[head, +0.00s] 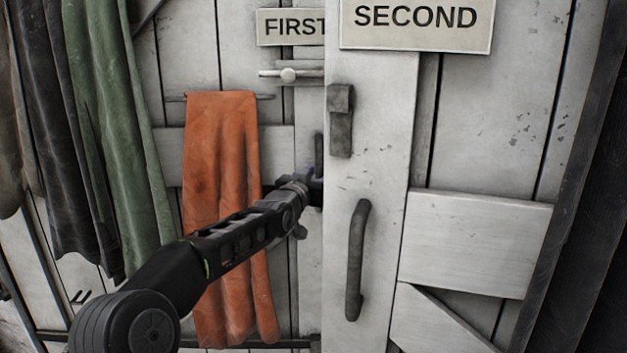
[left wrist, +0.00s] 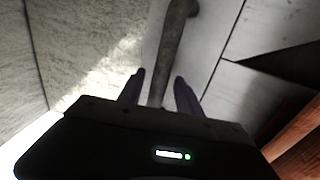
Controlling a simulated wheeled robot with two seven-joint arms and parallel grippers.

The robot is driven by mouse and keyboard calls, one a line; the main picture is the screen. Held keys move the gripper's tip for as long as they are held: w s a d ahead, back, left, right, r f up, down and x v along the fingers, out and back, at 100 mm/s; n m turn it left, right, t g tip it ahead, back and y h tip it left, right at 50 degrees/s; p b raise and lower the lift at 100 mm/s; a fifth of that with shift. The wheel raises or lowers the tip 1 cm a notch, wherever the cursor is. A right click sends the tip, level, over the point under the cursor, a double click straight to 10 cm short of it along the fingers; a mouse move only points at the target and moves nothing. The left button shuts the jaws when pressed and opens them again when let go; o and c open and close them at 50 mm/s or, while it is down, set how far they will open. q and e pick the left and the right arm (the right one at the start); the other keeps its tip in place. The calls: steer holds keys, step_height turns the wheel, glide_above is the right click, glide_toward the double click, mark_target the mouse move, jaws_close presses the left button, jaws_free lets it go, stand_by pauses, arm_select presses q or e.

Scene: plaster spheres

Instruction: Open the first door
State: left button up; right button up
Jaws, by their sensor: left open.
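The first door (head: 240,60) is white planked wood with a "FIRST" sign (head: 290,27), partly hidden behind the nearer second door (head: 385,150). A dark handle (head: 318,155) on the first door shows as a sliver at the second door's edge. My left gripper (head: 314,191) reaches in at that edge, and its tips are hidden in the head view. In the left wrist view my left gripper (left wrist: 158,78) is open, with a grey bar handle (left wrist: 174,45) running between its two fingers. I cannot tell whether they touch it. My right gripper is not in view.
A "SECOND" sign (head: 416,20), a latch plate (head: 340,120) and a curved handle (head: 357,260) are on the second door. A bolt (head: 289,75) sits under the first sign. An orange cloth (head: 222,150) hangs behind my arm. Green cloth (head: 115,130) hangs at left.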

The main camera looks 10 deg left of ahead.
arm_select(q)
steer(key=b+v, duration=0.1)
steer(key=v, duration=0.6)
steer(key=shift+s, duration=0.25)
